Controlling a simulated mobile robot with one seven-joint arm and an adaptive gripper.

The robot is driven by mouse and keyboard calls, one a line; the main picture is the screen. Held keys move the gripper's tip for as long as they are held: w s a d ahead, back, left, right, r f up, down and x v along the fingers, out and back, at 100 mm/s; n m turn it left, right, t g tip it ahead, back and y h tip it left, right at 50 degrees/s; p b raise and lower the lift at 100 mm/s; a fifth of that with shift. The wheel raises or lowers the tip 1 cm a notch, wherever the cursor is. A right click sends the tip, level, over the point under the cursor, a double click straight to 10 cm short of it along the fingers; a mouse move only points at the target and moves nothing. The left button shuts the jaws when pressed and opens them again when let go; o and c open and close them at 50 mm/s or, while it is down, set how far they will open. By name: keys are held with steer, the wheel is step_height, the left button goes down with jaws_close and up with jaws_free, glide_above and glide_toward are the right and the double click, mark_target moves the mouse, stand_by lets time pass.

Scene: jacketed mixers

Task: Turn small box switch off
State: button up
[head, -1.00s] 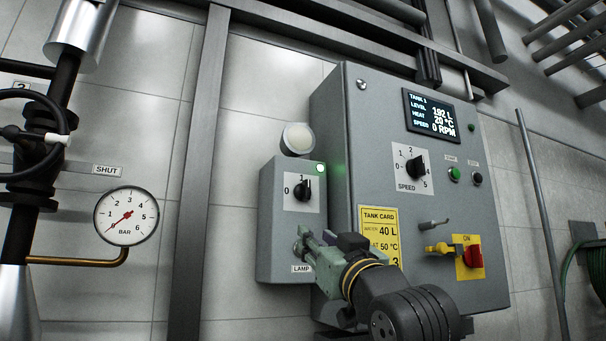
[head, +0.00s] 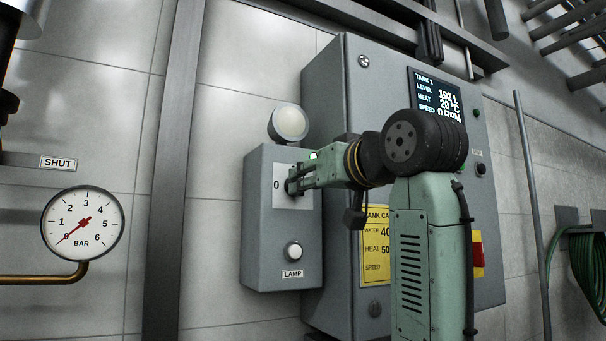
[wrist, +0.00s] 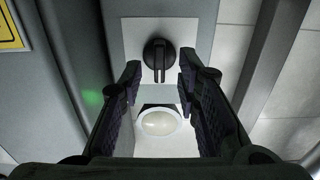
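The small grey box (head: 262,245) is on the left side of the larger grey cabinet, with a label reading LAMP. Its black rotary knob shows in the wrist view (wrist: 158,55) on a white plate, its grip bar upright in the picture. In the head view my gripper hides the knob and the plate's "1"; the "0" shows. My gripper (head: 292,182) is in front of the plate. In the wrist view my gripper (wrist: 160,80) is open, one finger on each side of the knob's line, with a gap between them. I cannot tell whether the fingertips touch the knob.
A cream round lamp (head: 288,122) is at the box's top; a white button (head: 294,251) is low on its front. The large cabinet (head: 323,90), with display and yellow card, stands to the right. A pressure gauge (head: 83,222) is at the left.

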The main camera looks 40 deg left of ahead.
steer(key=shift+p+x, duration=0.3)
steer(key=shift+x, duration=1.2)
steer(key=shift+c, duration=0.2)
jaws_close()
